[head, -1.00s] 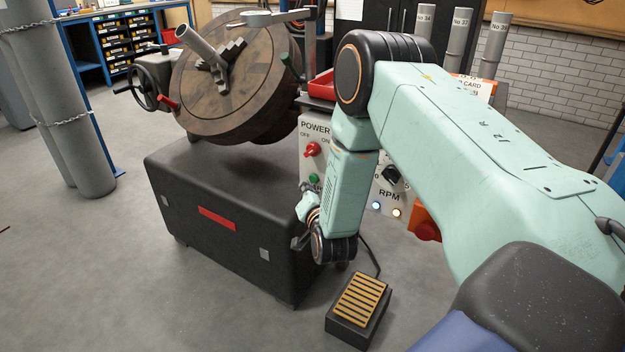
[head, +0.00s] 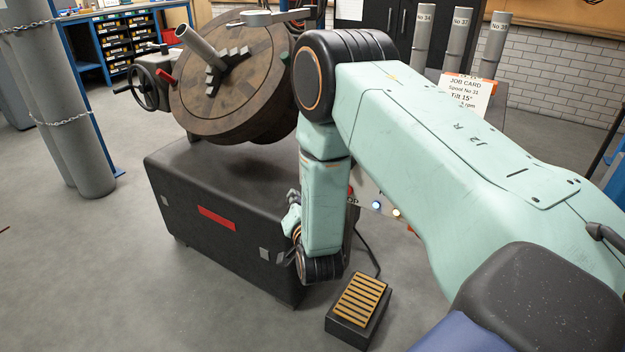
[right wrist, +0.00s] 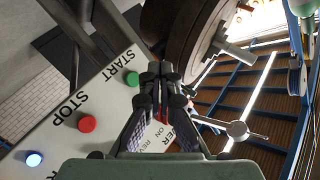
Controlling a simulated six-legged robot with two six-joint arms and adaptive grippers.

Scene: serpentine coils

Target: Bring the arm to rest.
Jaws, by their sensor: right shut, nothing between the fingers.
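My right arm comes in from the right in the head view, reaching left, with its forearm hanging down in front of the control panel. My right gripper (head: 292,196) is small and partly hidden by the wrist there, in front of the black machine base (head: 225,225). In the right wrist view the gripper (right wrist: 160,72) has its fingers together, empty, in front of the control panel (right wrist: 105,105). The green START button (right wrist: 131,78) and red STOP button (right wrist: 87,124) lie left of the fingers. My left gripper is out of view.
A tilted round faceplate (head: 215,100) with a jawed chuck sits on the machine base. A foot pedal (head: 358,308) stands on the floor below my arm. A job card (head: 466,92) and grey tubes (head: 459,38) stand behind.

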